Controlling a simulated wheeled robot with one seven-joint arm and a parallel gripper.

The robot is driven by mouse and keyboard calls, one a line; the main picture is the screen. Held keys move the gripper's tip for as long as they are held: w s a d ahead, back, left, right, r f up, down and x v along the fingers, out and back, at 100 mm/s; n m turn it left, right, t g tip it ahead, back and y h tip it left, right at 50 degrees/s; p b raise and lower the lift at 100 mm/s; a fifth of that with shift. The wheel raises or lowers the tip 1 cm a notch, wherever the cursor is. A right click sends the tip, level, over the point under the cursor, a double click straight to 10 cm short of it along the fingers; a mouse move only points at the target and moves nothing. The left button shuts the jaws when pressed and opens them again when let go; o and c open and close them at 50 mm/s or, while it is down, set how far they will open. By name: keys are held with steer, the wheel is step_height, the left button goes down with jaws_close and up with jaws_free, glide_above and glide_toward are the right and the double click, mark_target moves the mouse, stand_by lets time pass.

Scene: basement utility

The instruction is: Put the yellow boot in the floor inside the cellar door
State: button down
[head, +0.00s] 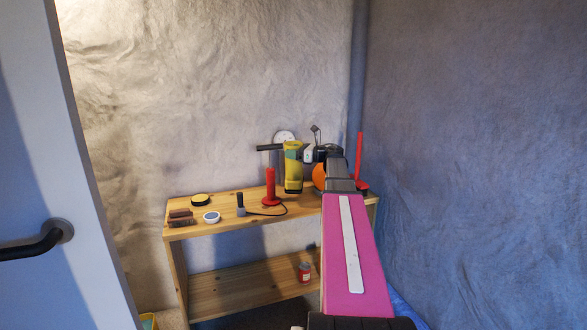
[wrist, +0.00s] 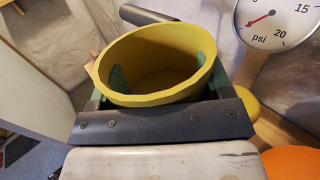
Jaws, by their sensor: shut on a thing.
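The yellow boot (head: 293,172) is upright above the wooden shelf top in the head view. In the wrist view I look down into the open mouth of the yellow boot (wrist: 150,88). My gripper (head: 303,153) is shut on the boot near its upper end, with green finger pads showing at the rim in the wrist view. I cannot tell whether the boot's sole touches the shelf top. A white door (head: 60,250) with a black handle (head: 40,242) stands at the left in the head view. The floor by the door is mostly out of view.
The wooden shelf (head: 230,209) holds a red stand (head: 270,188), a black-topped tin (head: 200,199), brown blocks (head: 180,218) and a round white-rimmed item (head: 211,217). A pressure gauge (wrist: 275,22) is close by the boot. Walls close in behind and right.

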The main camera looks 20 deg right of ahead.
mark_target(293, 167)
steer(key=shift+f, duration=3.2)
steer(key=shift+w+f, duration=0.15)
steer(key=shift+f, duration=0.2)
steer(key=shift+c, duration=0.2)
jaws_free()
steer(key=shift+f, duration=0.1)
